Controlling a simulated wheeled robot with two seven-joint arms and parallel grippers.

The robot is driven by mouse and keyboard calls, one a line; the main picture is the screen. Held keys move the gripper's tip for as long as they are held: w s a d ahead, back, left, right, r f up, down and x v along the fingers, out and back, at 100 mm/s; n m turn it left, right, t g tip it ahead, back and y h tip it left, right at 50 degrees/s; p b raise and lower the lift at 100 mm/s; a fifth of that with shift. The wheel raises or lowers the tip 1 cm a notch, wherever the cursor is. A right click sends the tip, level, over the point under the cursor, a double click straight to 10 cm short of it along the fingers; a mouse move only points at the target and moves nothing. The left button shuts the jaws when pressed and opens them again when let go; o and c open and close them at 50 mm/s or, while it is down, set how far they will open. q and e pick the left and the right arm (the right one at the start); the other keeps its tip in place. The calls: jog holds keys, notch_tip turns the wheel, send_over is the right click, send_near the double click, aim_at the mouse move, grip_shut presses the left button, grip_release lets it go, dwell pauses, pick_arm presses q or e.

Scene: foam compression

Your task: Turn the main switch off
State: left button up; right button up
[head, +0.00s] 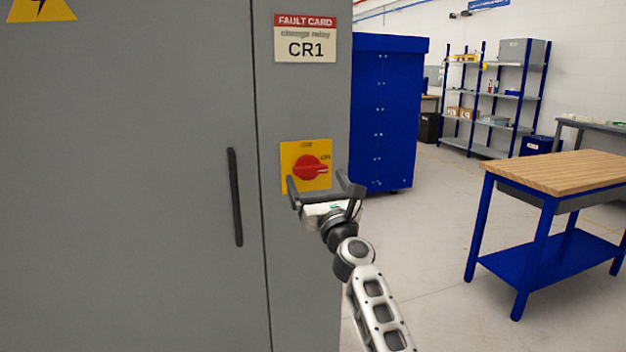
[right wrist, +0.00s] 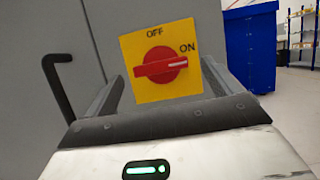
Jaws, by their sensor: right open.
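The main switch is a red rotary knob (head: 311,168) on a yellow plate (head: 290,155), on the front of a grey cabinet (head: 190,120). OFF is marked at the plate's top and ON at its right. In the right wrist view the knob (right wrist: 160,65) lies about level, its white mark pointing right, toward ON. My right gripper (head: 319,182) is open just in front of the plate's lower part. In the wrist view its two fingers reach forward on either side of the plate's lower part, with nothing held between them. I cannot tell whether they touch anything. My left gripper is out of view.
A dark vertical door handle (head: 235,197) stands left of the switch. A fault card reading CR1 (head: 305,40) is above it. A blue cabinet (head: 385,110) stands behind to the right, and a wood-topped blue workbench (head: 570,172) farther right. Open floor lies between.

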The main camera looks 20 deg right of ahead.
aim_at(312, 172)
jog(key=shift+b+x, duration=0.5)
jog(key=shift+x, duration=0.65)
jog(key=shift+w+r, duration=0.2)
jog(key=shift+w, duration=0.25)
jog(key=c, duration=1)
